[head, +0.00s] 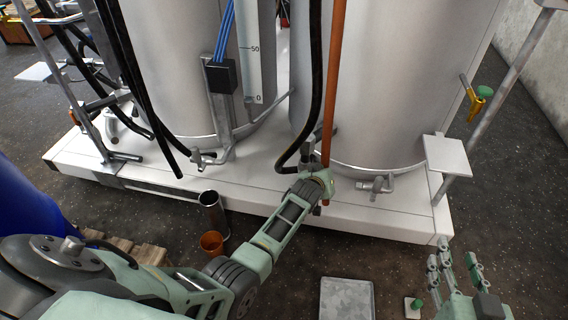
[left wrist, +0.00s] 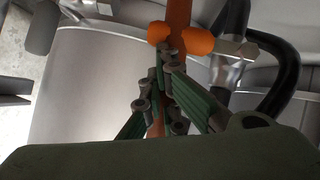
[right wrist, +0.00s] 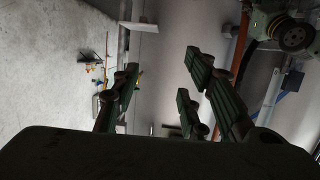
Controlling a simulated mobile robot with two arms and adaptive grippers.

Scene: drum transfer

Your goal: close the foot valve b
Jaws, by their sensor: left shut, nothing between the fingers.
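Two foot valves show low on the steel tanks: one (head: 205,158) under the left tank (head: 180,70), one (head: 376,187) under the right tank (head: 385,90). I cannot tell which is b. My left gripper (head: 322,188) is at the skid edge by the right tank, left of its valve, partly hidden by its own wrist. In the left wrist view its fingers (left wrist: 165,90) are shut and empty, in front of an orange pipe (left wrist: 178,15) with orange knobs. My right gripper (head: 454,262) is open and empty, low at the right. It also shows in the right wrist view (right wrist: 160,90).
The white skid (head: 260,170) carries both tanks. Black hoses (head: 314,90) and the orange pipe (head: 334,70) hang close to my left gripper. A dark cylinder (head: 213,215) and an orange cup (head: 211,243) stand on the floor. A grey plate (head: 346,299) lies in front.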

